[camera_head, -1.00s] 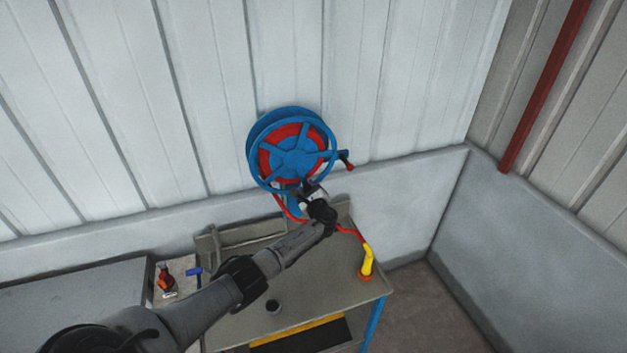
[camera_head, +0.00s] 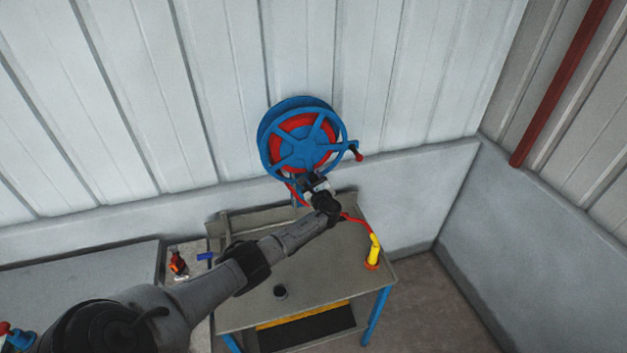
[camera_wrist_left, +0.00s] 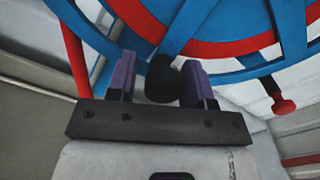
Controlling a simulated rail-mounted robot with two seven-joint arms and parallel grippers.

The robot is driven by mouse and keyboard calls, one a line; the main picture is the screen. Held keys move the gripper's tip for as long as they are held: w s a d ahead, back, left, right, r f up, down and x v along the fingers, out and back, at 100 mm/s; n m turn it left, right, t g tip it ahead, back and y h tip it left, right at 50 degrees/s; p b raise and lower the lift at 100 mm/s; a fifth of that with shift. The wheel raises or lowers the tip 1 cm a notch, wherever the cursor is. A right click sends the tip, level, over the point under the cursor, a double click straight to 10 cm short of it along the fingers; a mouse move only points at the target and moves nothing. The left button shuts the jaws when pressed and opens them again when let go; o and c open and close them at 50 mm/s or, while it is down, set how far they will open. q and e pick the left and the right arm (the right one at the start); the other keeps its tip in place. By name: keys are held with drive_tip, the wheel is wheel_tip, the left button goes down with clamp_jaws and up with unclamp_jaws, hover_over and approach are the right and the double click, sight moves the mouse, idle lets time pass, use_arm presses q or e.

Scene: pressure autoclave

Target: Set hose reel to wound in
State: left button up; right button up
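The hose reel (camera_head: 303,141) is blue with a red band and hangs on the pale ribbed wall. Its crank with a red knob (camera_head: 358,155) sticks out at the right side; the knob also shows at the right of the left wrist view (camera_wrist_left: 284,105). Red hose (camera_head: 354,219) runs out below the reel to a yellow nozzle (camera_head: 373,250). My left gripper (camera_head: 312,182) is just below the reel's lower rim. In the wrist view its purple fingers are apart, with a dark cylindrical part (camera_wrist_left: 160,78) between them; a gap shows at its left. My right gripper is out of view.
A red pipe (camera_head: 560,82) runs up the right wall.

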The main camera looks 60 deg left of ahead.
use_arm(q)
drive_tip(key=shift+o, duration=1)
drive_tip(key=shift+d, duration=0.15)
drive_tip(key=shift+d, duration=0.25)
drive_tip(key=v, duration=1.3)
drive_tip(key=shift+s+r, duration=0.1)
